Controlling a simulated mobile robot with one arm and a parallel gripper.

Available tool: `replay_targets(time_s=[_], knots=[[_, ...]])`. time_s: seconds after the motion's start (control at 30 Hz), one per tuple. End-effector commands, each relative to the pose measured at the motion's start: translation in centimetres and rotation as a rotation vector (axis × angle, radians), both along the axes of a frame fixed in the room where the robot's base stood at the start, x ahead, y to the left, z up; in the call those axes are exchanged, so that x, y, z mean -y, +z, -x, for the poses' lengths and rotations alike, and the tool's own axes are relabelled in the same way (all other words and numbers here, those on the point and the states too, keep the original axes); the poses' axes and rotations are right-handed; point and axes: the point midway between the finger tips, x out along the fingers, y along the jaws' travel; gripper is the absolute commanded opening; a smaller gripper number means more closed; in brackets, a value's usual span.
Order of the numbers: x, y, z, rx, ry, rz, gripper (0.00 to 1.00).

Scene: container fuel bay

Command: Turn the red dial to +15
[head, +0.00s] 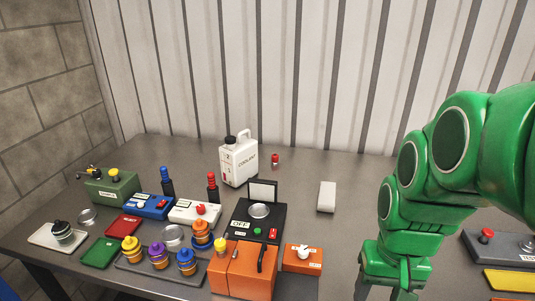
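A red knob (200,210) sits on top of a white box (188,217) left of the middle of the table in the head view. A second red knob (487,234) stands on a grey box (498,246) at the right edge. Both are too small to read a scale or setting, and I cannot tell which is the red dial. My green arm comes in from the right and reaches down in front of the table. The end of my arm is at the bottom edge, well right of the white box, and my gripper's fingertips cannot be made out.
An orange box (243,272) and an orange box with a white knob (303,258) stand front centre. A black scale (247,234), a white coolant jug (238,162) and a tray (135,264) with coloured jars crowd the left. The table's back right is mostly clear.

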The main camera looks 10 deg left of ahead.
Motion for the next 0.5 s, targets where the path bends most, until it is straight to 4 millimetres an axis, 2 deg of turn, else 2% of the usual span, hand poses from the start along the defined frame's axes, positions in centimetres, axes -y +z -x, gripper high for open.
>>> replay_targets(time_s=[0.03, 0.1, 0.27, 0.5], knots=[[-0.7, 0.3, -1.7, 0.018, 0.009, -0.005, 0.56], [-1.6, 0.5, -3.8, 0.038, 0.020, -0.012, 0.56], [-4.0, 0.9, -8.3, 0.084, 0.074, -0.020, 0.56], [-8.6, 0.8, -14.2, 0.147, 0.174, -0.027, 0.56]])
